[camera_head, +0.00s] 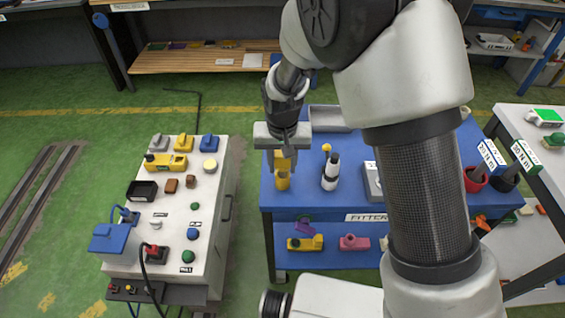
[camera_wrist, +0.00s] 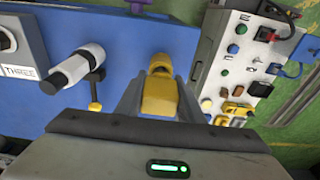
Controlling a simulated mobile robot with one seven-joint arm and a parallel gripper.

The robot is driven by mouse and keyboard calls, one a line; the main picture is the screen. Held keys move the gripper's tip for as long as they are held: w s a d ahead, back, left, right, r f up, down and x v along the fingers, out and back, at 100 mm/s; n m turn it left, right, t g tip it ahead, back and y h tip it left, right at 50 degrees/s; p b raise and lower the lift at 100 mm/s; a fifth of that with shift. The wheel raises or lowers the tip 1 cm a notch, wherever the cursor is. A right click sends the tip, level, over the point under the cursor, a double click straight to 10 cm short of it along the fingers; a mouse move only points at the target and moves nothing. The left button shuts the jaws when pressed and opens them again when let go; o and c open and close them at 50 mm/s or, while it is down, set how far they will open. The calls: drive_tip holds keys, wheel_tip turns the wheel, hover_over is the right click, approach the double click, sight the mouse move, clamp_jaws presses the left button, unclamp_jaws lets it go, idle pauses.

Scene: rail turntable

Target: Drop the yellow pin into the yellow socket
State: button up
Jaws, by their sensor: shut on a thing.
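My gripper (camera_head: 284,153) is over the left part of the blue workbench (camera_head: 330,200), pointing down. It is shut on the yellow pin (camera_head: 285,163), a blocky yellow piece. In the wrist view the pin (camera_wrist: 158,98) sits between the two grey fingers. The yellow socket (camera_head: 283,182), a short upright cylinder, stands on the bench directly below the pin in the head view. In the wrist view its yellow top (camera_wrist: 160,62) shows just beyond the pin, partly covered by it. I cannot tell whether pin and socket touch.
A black-and-white cylinder (camera_head: 331,172) and a small yellow-topped lever (camera_head: 326,148) stand just right of the socket. A white control cabinet (camera_head: 215,190) with buttons and coloured blocks is at the left. Red and dark cups (camera_head: 475,180) stand at the bench's right.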

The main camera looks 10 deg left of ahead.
sight(282, 177)
drive_tip(key=shift+f+b, duration=1.1)
drive_tip(key=shift+f, duration=0.45)
drive_tip(key=o, duration=1.3)
drive_tip(key=shift+c, duration=0.2)
wheel_tip(282, 177, up, 17)
drive_tip(key=s+p, duration=0.1)
drive_tip(key=s, duration=0.1)
drive_tip(key=shift+d+r, duration=0.2)
drive_tip(key=shift+d, duration=0.05)
